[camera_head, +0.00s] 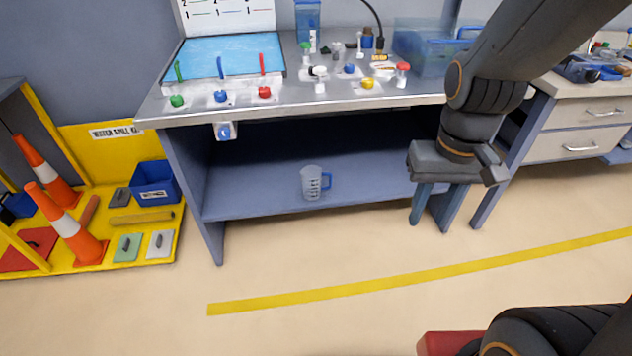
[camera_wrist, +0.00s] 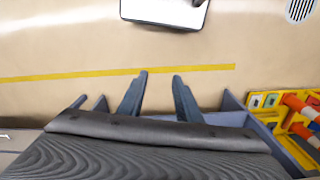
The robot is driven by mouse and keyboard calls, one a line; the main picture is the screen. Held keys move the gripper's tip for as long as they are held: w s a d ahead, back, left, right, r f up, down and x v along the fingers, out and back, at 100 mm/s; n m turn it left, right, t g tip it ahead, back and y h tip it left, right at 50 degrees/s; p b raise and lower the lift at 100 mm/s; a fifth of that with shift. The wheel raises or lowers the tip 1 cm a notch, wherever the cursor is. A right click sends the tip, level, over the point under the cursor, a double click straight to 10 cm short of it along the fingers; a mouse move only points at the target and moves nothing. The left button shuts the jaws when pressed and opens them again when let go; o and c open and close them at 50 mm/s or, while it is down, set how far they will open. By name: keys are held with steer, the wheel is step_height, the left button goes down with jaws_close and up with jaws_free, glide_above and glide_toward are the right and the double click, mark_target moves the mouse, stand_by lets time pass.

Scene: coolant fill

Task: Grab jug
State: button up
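The jug (camera_head: 312,183) is a clear, measuring-type jug with a blue handle on its right side. It stands upright on the blue lower shelf (camera_head: 250,197) under the workbench, near the shelf's front edge. My gripper (camera_head: 428,223) hangs in front of the bench's right end, to the right of the jug and well apart from it, fingers pointing down. The fingers are spread with nothing between them. They also show in the wrist view (camera_wrist: 159,80), against bare floor and a yellow line. The jug cannot be made out in the wrist view.
The bench top (camera_head: 315,107) holds a blue tray, coloured valves, small parts and a clear blue bin (camera_head: 422,48). Bench legs flank the shelf. A yellow spill-kit stand with orange cones (camera_head: 65,225) is at left. The floor in front, with a yellow line (camera_head: 400,279), is clear.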

mark_target(317, 174)
steer(key=shift+o, duration=0.5)
